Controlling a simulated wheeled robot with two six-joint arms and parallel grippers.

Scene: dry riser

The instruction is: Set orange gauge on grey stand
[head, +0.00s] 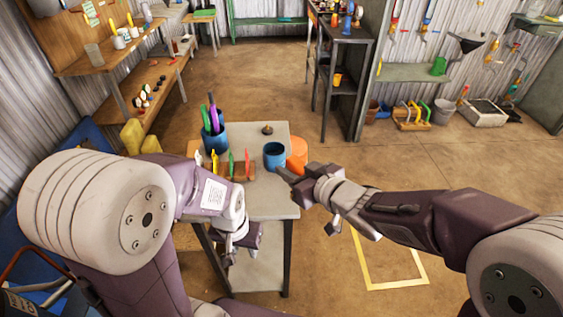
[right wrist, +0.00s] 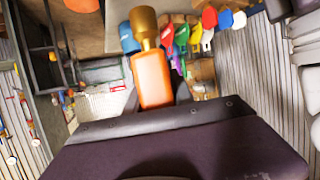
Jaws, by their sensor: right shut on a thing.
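The orange gauge (right wrist: 153,80) fills the middle of the right wrist view, with a brass neck and a rounded brownish end. My right gripper (right wrist: 155,98) is shut on its orange body, one dark finger on each side. In the head view my right gripper (head: 287,175) is at the right edge of the grey-topped table (head: 270,203), and an orange shape (head: 298,150) shows just behind it. My left gripper (head: 238,243) hangs at the table's front edge, its fingers unclear. I cannot pick out a separate grey stand with certainty.
A blue cup (head: 274,155) stands close to my right gripper. A wooden rack (head: 238,171) with several coloured pieces and a blue holder (head: 213,136) with tall pens stand on the left of the table. A small dark object (head: 267,129) lies at the back. The table's front right is clear.

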